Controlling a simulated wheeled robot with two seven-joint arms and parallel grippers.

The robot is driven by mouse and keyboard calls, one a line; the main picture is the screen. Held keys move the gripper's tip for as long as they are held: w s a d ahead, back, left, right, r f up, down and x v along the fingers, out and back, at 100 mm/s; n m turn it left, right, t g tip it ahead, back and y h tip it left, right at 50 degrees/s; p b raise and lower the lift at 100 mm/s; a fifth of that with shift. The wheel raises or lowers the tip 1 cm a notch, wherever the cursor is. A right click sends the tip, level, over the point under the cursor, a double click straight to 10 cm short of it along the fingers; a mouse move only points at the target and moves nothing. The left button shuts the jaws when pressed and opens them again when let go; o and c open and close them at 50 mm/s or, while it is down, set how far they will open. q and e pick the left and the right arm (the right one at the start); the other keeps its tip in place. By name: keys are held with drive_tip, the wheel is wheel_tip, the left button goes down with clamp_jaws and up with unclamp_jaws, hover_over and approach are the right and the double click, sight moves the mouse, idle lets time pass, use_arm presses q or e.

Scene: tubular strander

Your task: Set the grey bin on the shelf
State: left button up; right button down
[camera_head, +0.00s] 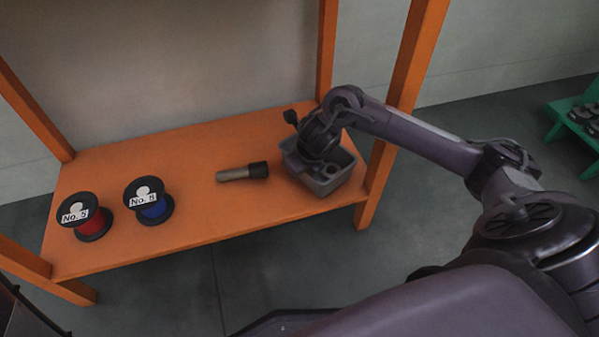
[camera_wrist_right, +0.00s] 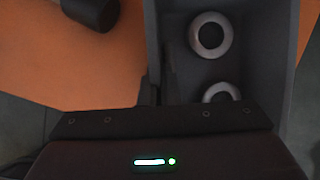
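The grey bin (camera_head: 327,186) sits at the right end of the orange shelf (camera_head: 215,215), near its front edge. In the right wrist view the bin (camera_wrist_right: 255,72) holds ring-shaped parts (camera_wrist_right: 210,36). My right gripper (camera_head: 309,157) reaches down at the bin's left side in the head view. In the right wrist view its dark fingers (camera_wrist_right: 159,88) lie close together on either side of the bin's left wall and appear closed on it. The fingertips are partly hidden in both views. My left gripper is not in view.
A grey cylinder with a dark end (camera_head: 242,172) lies left of the bin. Spools labelled No. 5 (camera_head: 85,216) and No. 8 (camera_head: 148,200) stand further left. Orange posts (camera_head: 408,75) rise at the shelf's corners. A green stand (camera_head: 575,115) is far right.

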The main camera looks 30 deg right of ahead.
drive_tip(key=shift+w, duration=0.1)
drive_tip(key=shift+f, duration=0.1)
drive_tip(key=c, duration=2.1)
unclamp_jaws()
drive_tip(key=shift+f, duration=0.1)
drive_tip(key=o, duration=0.4)
